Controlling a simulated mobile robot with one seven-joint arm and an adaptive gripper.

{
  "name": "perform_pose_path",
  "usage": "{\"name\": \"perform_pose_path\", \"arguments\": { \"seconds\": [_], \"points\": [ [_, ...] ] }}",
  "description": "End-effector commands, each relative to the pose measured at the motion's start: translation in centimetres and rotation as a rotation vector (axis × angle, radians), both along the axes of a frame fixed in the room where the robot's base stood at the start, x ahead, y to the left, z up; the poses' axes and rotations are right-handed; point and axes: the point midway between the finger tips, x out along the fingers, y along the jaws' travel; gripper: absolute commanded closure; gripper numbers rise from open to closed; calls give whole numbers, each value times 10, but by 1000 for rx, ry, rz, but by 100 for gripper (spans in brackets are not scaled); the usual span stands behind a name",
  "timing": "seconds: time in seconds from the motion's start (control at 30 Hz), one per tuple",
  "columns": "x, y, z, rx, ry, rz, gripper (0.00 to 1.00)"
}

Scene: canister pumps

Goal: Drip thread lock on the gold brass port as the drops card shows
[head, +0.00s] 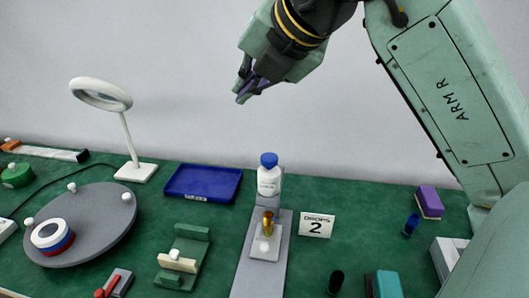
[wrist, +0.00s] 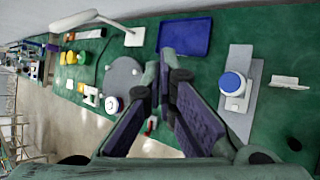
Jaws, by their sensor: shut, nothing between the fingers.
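A white bottle with a blue cap (head: 268,182) stands upright at the back of the grey strip. It also shows in the wrist view (wrist: 232,84), seen from above. The gold brass port (head: 267,224) stands upright on a pale block in front of the bottle. The drops card (head: 317,227) stands just right of the port and reads "DROPS 2". My gripper (head: 243,92) is shut and empty, high above the table, up and a little left of the bottle. In the wrist view its fingertips (wrist: 166,62) come together left of the bottle.
An empty blue tray (head: 203,184) lies left of the bottle. A grey round turntable (head: 105,205), a magnifier lamp (head: 130,140) and a green fixture (head: 184,258) are further left. A purple block (head: 429,203) and a teal block (head: 384,285) are at right.

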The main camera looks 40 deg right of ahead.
Motion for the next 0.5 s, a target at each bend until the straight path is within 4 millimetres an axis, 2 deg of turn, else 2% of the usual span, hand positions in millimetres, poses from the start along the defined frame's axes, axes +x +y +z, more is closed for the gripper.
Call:
{"name": "perform_pose_path", "arguments": {
  "seconds": [0.03,0.1,0.2,0.5],
  "points": [
    [-7,-14,-2,-11,12,-51,100],
    [-13,-27,-4,-20,23,-103,100],
    [-20,-38,-5,-27,32,-147,100],
    [-22,-42,-6,-31,35,-163,100]
  ]
}}
